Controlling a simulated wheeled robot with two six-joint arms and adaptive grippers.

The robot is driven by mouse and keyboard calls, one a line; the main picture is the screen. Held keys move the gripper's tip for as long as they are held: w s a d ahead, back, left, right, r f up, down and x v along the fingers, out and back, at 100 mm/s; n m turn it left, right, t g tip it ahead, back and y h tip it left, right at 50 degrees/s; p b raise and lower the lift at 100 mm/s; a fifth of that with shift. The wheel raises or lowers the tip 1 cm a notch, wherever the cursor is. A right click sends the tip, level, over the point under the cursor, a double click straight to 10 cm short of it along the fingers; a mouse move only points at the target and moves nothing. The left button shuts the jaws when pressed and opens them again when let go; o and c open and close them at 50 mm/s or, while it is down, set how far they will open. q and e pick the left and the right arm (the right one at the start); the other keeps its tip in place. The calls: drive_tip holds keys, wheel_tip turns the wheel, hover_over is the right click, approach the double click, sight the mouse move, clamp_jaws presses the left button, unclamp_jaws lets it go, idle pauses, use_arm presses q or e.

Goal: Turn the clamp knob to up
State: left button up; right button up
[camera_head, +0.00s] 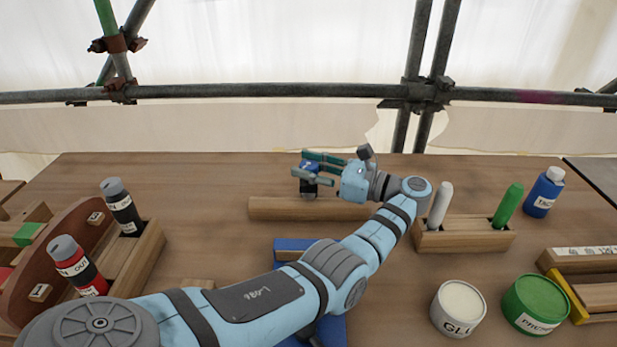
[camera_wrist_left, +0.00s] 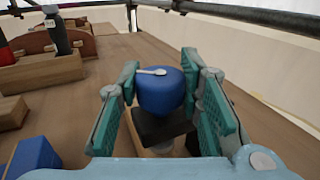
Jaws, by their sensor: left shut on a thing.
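The clamp knob (camera_head: 308,165) is blue and sits on a dark block above a long wooden bar (camera_head: 268,208) at the back middle of the table. In the left wrist view the knob (camera_wrist_left: 162,92) shows a white pointer mark on its top, lying roughly left to right in that picture. My left gripper (camera_head: 312,169) reaches it from the right, with its teal fingers on either side of the knob, shut on it. The fingers hide parts of the knob's sides. My right gripper is not in view.
Wooden racks with bottles (camera_head: 122,208) stand at the left. A block with a white and a green stick (camera_head: 508,205), a blue bottle (camera_head: 544,192) and two tins (camera_head: 459,308) stand at the right. A blue piece (camera_head: 290,244) lies under my arm. Scaffold pipes run behind.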

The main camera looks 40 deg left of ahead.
sight(308, 164)
use_arm(q)
drive_tip(key=shift+f+g, duration=0.15)
drive_tip(key=shift+g, duration=0.15)
drive_tip(key=o, duration=1.2)
drive_tip(key=shift+s+a, duration=0.1)
drive_tip(key=shift+s, duration=0.05)
wheel_tip(308, 164, up, 10)
drive_tip(key=shift+r, duration=0.1)
